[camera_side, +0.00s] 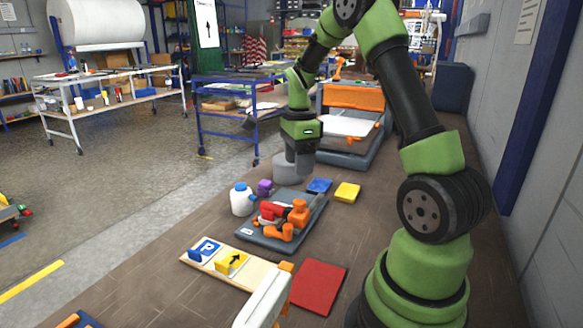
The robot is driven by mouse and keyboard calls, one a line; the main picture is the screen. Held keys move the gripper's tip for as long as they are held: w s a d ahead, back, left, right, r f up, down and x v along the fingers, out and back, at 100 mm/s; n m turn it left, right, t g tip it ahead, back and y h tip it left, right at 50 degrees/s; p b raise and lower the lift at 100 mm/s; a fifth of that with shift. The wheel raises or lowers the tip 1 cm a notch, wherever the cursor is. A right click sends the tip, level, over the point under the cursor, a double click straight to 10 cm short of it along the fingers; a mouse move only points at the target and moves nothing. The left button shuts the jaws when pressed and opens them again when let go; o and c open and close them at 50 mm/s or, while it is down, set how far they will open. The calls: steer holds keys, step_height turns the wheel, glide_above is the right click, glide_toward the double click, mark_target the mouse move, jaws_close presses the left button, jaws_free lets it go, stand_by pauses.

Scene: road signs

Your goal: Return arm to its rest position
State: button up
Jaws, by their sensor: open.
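My gripper (304,148) hangs below my green wrist over the back of the brown table, apart from the signs. It is open; its fingertips are small and dark here, and I see nothing held. A blue sign with a white P (207,248) and a yellow sign with a black arrow (232,262) sit side by side on a pale wooden board (262,275) at the front. My arm rises from its base at the right and bends over toward the back.
A grey tray (256,238) holds red and orange parts. A white bottle (242,199), a purple piece (264,187), a blue piece (319,186) and a yellow piece (347,192) stand around it. A grey round block (290,168) is below my gripper. A red mat (318,286) lies in front.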

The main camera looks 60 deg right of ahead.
steer(key=s+a+r+n+t, duration=0.3)
steer(key=a+r+n, duration=0.4)
steer(key=a+n, duration=0.1)
steer(key=s+a+r+n+t, duration=0.2)
steer(key=a+r+n, duration=0.45)
steer(key=a, duration=0.25)
steer(key=s+a+n+t+y, duration=0.2)
steer(key=s+a+n, duration=0.3)
steer(key=s+n, duration=0.2)
steer(key=shift+n, duration=0.75)
